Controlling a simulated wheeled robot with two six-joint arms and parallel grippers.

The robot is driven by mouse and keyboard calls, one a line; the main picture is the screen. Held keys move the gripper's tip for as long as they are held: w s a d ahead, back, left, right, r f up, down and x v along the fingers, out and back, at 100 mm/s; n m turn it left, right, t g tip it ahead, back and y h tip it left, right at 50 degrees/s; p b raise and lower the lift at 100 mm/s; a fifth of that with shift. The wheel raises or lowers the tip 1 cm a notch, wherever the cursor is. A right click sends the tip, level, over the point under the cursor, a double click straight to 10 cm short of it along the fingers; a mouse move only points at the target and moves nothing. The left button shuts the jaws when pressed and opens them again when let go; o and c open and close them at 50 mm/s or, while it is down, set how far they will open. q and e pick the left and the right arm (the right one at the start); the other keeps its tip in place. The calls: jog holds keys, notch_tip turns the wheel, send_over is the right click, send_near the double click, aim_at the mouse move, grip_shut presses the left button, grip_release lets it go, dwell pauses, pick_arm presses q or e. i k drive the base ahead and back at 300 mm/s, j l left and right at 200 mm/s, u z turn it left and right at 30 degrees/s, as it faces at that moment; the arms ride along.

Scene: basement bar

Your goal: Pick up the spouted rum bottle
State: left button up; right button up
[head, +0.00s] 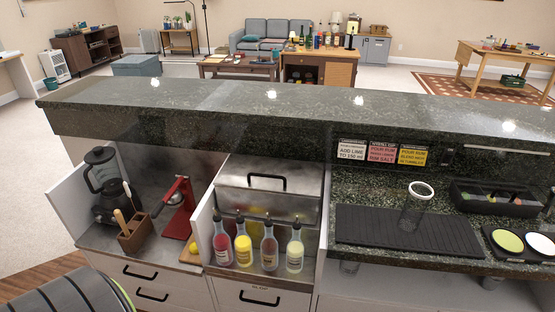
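Several spouted bottles stand upright in a row in the metal well below the bar: a red one (221,246), a yellow one (243,248), an amber-brown one (269,250) and a pale yellow one (295,252). All have dark spouts. Their labels are too small to read, so I cannot tell for certain which is rum; the amber-brown one has the most rum-like colour. Neither of my grippers shows in the head view.
A lidded steel bin (266,187) is behind the bottles. Left are a blender (104,183), a wooden utensil holder (134,237) and a red press (179,208). Right are a clear glass (413,207) on a black mat (375,228), a garnish tray (490,197) and rimmer dishes (510,241).

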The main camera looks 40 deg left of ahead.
aim_at(269, 245)
jog(key=u, duration=1.25)
